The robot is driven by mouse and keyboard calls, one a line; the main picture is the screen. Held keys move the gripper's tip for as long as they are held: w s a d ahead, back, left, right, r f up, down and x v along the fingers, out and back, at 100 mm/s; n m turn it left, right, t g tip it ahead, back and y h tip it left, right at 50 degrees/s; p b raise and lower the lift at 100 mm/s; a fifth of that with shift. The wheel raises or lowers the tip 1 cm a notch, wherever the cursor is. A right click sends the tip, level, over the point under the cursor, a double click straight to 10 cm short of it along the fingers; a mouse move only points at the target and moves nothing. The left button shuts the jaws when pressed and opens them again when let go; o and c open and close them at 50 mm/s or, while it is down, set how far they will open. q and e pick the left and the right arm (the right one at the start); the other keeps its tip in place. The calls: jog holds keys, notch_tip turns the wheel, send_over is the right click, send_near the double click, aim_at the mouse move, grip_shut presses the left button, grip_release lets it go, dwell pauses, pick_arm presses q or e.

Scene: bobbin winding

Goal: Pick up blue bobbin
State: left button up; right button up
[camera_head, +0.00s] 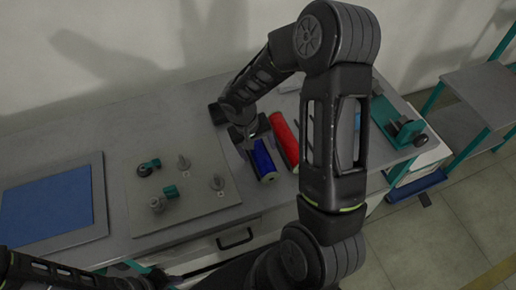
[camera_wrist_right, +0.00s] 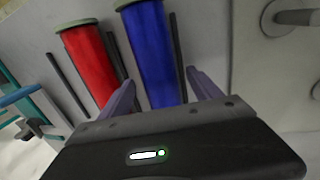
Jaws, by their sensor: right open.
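The blue bobbin (camera_head: 263,160) lies on the workbench in the head view, just under my right gripper (camera_head: 246,143). In the right wrist view the blue bobbin (camera_wrist_right: 150,52) lies between the two open fingers of the right gripper (camera_wrist_right: 162,90), with a pale green rim at its top end. I cannot tell whether the fingers touch it. The red bobbin (camera_head: 284,137) lies beside it to the right in the head view; it is left of the blue one in the right wrist view (camera_wrist_right: 90,62). My left gripper cannot be made out.
A grey plate (camera_head: 205,198) with several small metal and green parts lies left of the bobbins. A blue mat (camera_head: 47,207) is at the far left. A green device (camera_head: 390,120) stands at the right end. My right arm hides part of the bench.

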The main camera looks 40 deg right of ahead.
jog(key=shift+c, duration=0.4)
grip_shut()
dwell(0.6)
